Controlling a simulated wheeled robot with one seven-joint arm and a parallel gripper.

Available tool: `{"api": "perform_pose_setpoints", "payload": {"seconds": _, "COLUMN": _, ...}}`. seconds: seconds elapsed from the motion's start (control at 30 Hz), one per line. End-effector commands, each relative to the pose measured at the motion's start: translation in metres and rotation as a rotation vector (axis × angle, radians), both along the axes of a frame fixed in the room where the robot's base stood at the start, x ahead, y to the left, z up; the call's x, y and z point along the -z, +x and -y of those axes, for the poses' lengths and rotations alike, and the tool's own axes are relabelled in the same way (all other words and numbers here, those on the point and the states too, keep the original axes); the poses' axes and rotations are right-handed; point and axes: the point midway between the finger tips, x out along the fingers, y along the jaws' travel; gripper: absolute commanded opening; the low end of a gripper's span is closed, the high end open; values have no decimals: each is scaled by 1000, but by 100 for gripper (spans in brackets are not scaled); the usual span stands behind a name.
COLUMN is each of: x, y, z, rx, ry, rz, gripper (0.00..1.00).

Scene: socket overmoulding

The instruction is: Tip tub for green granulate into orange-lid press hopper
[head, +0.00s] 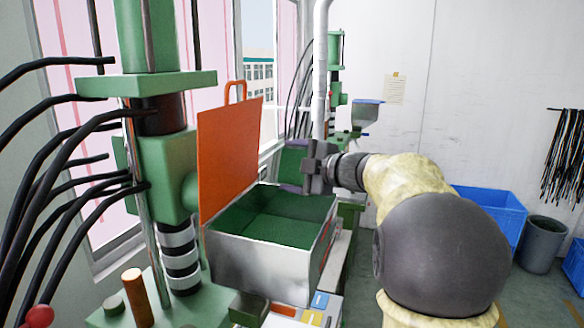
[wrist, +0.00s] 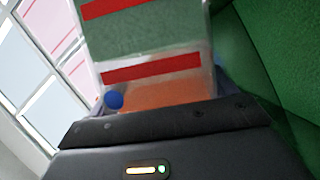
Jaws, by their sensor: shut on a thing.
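The press hopper (head: 262,262) is a grey metal box in the head view, with its orange lid (head: 228,150) standing open at its left. Its inside is dark green; I cannot tell whether that is granulate or lining. My gripper (head: 312,168) is at the hopper's far right corner, shut on the tub (head: 291,160), which is mostly hidden behind it. In the wrist view the tub (wrist: 155,45) is see-through with red bands, green above and orange below, with a blue dot near its lower left. The tub's tilt is unclear.
The green press column (head: 165,165) with black hoses stands left of the hopper. Another green machine (head: 335,95) is behind, by the window. Blue crates (head: 490,212) and a grey bin (head: 545,245) stand on the floor at right. A vertical pipe (head: 320,60) rises behind my gripper.

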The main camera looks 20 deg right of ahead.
Motion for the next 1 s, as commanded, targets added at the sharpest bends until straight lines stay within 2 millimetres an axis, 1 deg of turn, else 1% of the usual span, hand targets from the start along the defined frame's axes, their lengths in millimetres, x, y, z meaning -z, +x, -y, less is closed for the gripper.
{"api": "perform_pose_setpoints", "payload": {"seconds": 1.0, "x": -2, "y": -5, "z": -5, "rx": -1, "ry": -17, "rz": 26, "gripper": 24}}
